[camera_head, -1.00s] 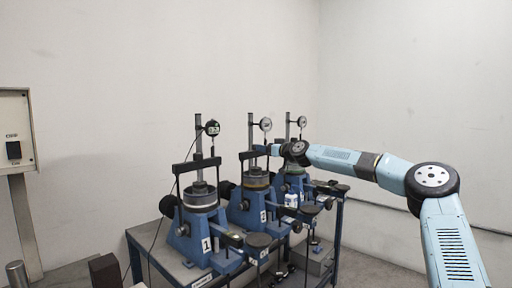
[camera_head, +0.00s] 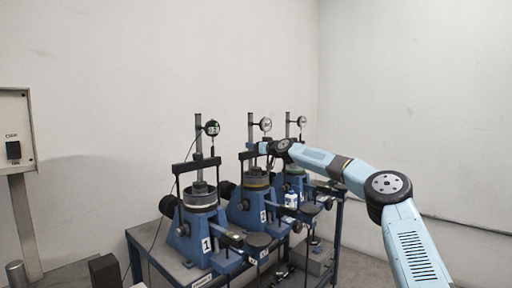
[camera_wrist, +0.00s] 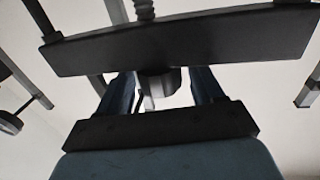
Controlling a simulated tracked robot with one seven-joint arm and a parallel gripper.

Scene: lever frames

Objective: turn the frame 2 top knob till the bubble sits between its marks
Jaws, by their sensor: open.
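Frame 2 (camera_head: 246,205), the blue lever frame marked 2, stands in the middle of the row. My gripper (camera_head: 266,149) is at its upper part, beside the black crossbar under the dial. In the wrist view, a dark crossbar (camera_wrist: 180,42) with a threaded rod (camera_wrist: 145,10) above it lies across the picture. My gripper (camera_wrist: 160,88) is open, its two blue fingers on either side of a dark round knob-like part (camera_wrist: 158,82). I cannot tell whether they touch it. The fingertips are partly hidden by the crossbar. The bubble and its marks cannot be made out.
Frame 1 (camera_head: 196,228) stands in front on the left and frame 3 (camera_head: 297,183) behind on the right, all on a blue-legged table (camera_head: 338,225). Uprights and dials rise close around my gripper.

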